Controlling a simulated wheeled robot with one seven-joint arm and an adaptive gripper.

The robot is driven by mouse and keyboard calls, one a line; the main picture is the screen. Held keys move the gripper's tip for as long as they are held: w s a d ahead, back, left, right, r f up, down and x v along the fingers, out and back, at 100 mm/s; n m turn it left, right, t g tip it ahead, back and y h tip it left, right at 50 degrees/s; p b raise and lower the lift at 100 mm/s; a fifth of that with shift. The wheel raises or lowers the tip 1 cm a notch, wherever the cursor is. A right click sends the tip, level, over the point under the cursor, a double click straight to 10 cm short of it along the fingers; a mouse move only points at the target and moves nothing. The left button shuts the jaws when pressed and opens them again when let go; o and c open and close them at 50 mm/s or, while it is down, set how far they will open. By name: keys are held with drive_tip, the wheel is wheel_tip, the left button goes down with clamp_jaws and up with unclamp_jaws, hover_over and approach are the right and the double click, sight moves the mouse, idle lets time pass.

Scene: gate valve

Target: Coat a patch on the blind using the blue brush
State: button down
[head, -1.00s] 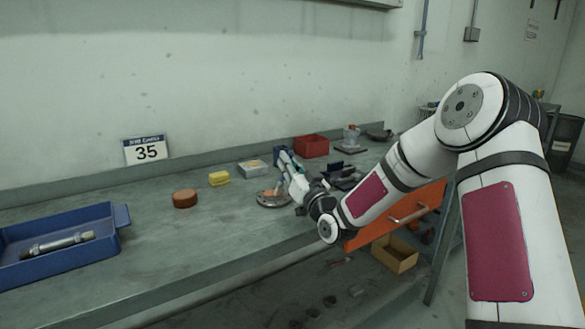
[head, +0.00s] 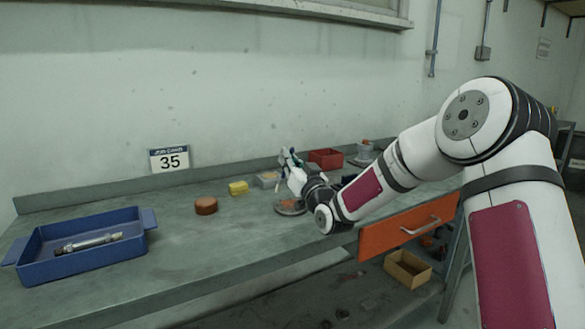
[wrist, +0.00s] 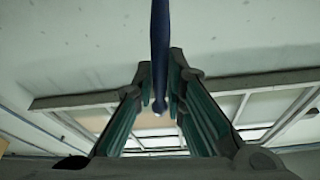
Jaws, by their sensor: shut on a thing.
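My gripper (head: 288,158) is raised above the bench and shut on the blue brush; in the wrist view its dark blue handle (wrist: 160,38) runs between the two fingers. The bristles cannot be made out clearly. Below the gripper, a round grey metal disc (head: 291,209) with a reddish-brown top lies flat on the bench, partly behind my wrist; it looks like the blind. The gripper is apart from the disc. I cannot tell whether its top is coated.
On the bench (head: 170,235) are a blue tray (head: 130,253) with a metal stud, a brown round puck (head: 206,205), a yellow block (head: 238,188) and a red bin (head: 326,158). An orange drawer (head: 405,232) sits under the right side. The bench's middle front is clear.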

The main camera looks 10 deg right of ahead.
sight(292, 149)
drive_tip(key=shift+r+p, duration=0.45)
drive_tip(key=shift+r, duration=1.25)
